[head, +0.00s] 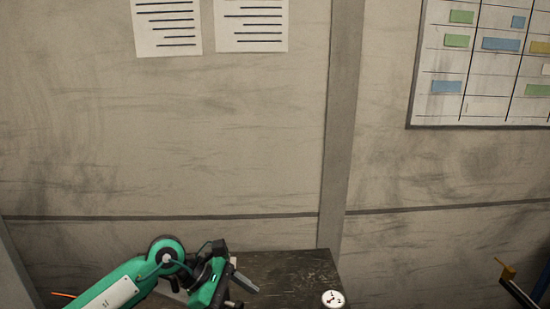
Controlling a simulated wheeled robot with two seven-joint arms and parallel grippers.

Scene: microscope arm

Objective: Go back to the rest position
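My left arm comes in from the bottom left, green with black joints. Its gripper (238,289) is at the bottom, over the left part of a dark table (293,264). A short grey bar shows at its right side, but the fingers are too small and cut off to tell whether they are open. I see nothing clearly held. My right gripper is out of view. No microscope can be made out.
A round white dial with dark marks (333,299) is at the table's right edge. An orange-tipped dark object (508,272) is at the lower right. A beige wall bears two paper sheets (167,25) and a chart board (480,107).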

